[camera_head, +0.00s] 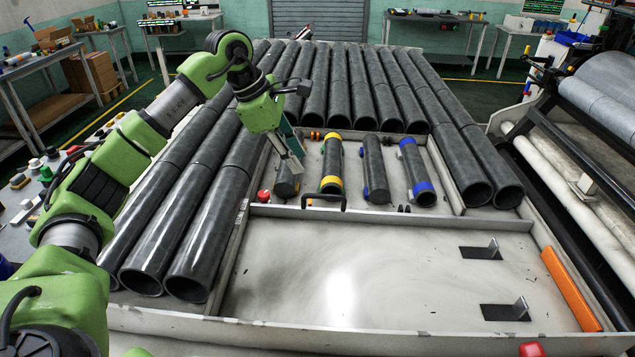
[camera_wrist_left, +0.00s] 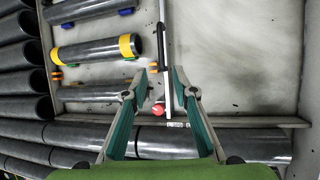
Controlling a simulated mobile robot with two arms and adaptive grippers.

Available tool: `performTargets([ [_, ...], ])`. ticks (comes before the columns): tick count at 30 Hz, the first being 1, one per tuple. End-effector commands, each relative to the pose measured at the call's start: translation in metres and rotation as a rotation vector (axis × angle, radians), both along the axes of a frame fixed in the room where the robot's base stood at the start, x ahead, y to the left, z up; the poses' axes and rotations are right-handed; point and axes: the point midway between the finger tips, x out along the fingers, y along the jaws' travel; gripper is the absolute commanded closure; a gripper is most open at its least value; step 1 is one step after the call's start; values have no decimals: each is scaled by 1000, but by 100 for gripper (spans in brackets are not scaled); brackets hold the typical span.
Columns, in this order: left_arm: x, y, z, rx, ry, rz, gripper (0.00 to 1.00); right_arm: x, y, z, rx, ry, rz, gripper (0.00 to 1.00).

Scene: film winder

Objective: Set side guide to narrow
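No part is clearly marked as the side guide. A thin metal divider (camera_head: 400,219) crosses the bench, with a black handle (camera_head: 322,196) and a red knob (camera_head: 263,196) near its left end. In the left wrist view the divider (camera_wrist_left: 164,25) runs between my fingertips, with the red knob (camera_wrist_left: 158,109) below them. Two upright metal tabs (camera_head: 493,248) (camera_head: 519,308) stand at dark slots in the right of the pale plate. My left gripper (camera_head: 296,160) is open and empty above the divider's left end; its fingertips (camera_wrist_left: 166,70) are apart. My right gripper is out of view.
Long dark tubes (camera_head: 205,215) fill the left side and back. Short rollers with yellow (camera_head: 331,182) and blue (camera_head: 418,182) bands lie behind the divider. The pale plate (camera_head: 360,265) is largely clear. An orange bar (camera_head: 568,288) lies along its right edge.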

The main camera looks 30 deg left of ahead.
Motion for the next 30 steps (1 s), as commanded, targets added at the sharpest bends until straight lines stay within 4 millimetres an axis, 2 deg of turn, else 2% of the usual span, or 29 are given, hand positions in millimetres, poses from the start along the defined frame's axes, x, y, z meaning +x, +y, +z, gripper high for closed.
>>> performTargets([
  [12,27,-25,-76,-4,4,-1,74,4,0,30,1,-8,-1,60],
  [16,34,-30,-95,-4,4,0,74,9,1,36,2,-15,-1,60],
  [22,40,-34,-110,-4,1,0,74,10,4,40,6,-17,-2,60],
  [30,40,-35,-113,-3,0,-1,74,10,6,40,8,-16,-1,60],
])
